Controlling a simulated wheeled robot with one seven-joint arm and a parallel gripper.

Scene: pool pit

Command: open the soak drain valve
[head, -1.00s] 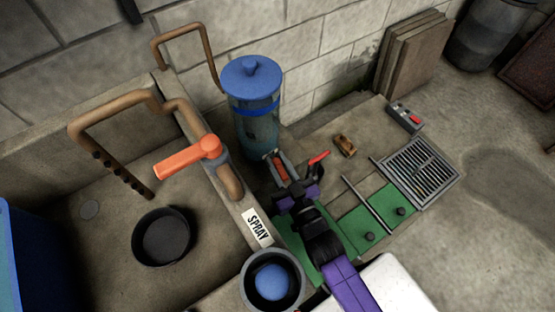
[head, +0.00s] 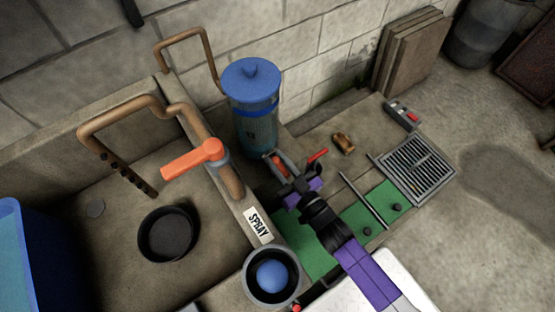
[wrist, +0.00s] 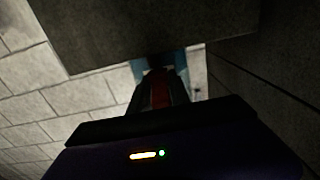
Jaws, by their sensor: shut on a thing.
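A clear soak cylinder (head: 254,125) with a blue lid and blue band stands against the wall in the head view. My gripper (head: 275,160) is at its lower right side, shut on a small red handle (head: 281,166). The wrist view shows the red handle (wrist: 160,92) between the two dark fingers, with blue behind it. The handle's far end and the valve body are hidden by my fingers. A second red bar (head: 317,155) shows just right of my gripper; I cannot tell what it joins.
An orange lever (head: 192,160) is on the copper pipe at left, above a SPRAY label (head: 258,223). A cup with a blue ball (head: 272,274) stands near the front. A floor grate (head: 416,168) and small brown object (head: 343,143) are at right. Stone (wrist: 140,30) overhangs the wrist view.

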